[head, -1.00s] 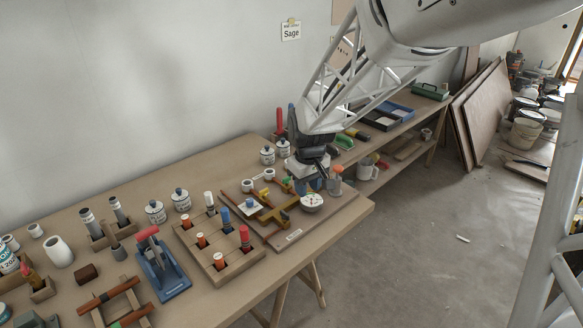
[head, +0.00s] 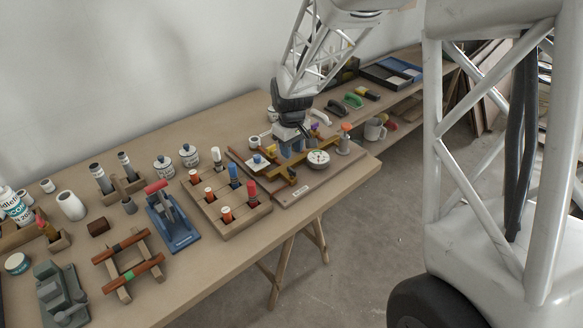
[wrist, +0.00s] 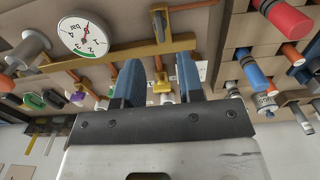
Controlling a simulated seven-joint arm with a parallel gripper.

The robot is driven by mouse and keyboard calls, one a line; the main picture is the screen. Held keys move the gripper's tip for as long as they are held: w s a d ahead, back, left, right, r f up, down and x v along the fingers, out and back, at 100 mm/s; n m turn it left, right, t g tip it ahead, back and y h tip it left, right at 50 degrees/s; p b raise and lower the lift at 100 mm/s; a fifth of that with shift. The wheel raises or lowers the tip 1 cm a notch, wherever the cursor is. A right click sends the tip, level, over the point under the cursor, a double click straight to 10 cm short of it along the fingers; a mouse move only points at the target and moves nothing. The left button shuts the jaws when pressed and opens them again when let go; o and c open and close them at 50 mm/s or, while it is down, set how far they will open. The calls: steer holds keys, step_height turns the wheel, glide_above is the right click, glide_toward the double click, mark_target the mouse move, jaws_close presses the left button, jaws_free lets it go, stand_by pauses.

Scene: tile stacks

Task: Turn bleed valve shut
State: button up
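A board (head: 318,187) on the bench carries brass pipework (head: 302,162) and a round white pressure gauge (head: 317,158). In the wrist view the gauge (wrist: 84,36) is at upper left, beside the brass pipe (wrist: 125,52). A dark lever (wrist: 159,26) sits on a brass fitting at upper centre; it may be the bleed valve, but I see no label. My gripper (head: 291,150) is low over the pipework, left of the gauge. In the wrist view its two blue fingers (wrist: 158,62) are apart, with nothing held between them.
An orange-topped cylinder (head: 344,139) stands right of the gauge. A wooden rack (head: 229,212) with coloured pegs lies left of the board, and a blue tool (head: 172,221) beyond it. Purple (wrist: 101,102) and green (wrist: 31,101) handles show in the wrist view. The bench edge is close in front.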

mark_target(292, 169)
steer(key=shift+f, duration=3.9)
jaws_close()
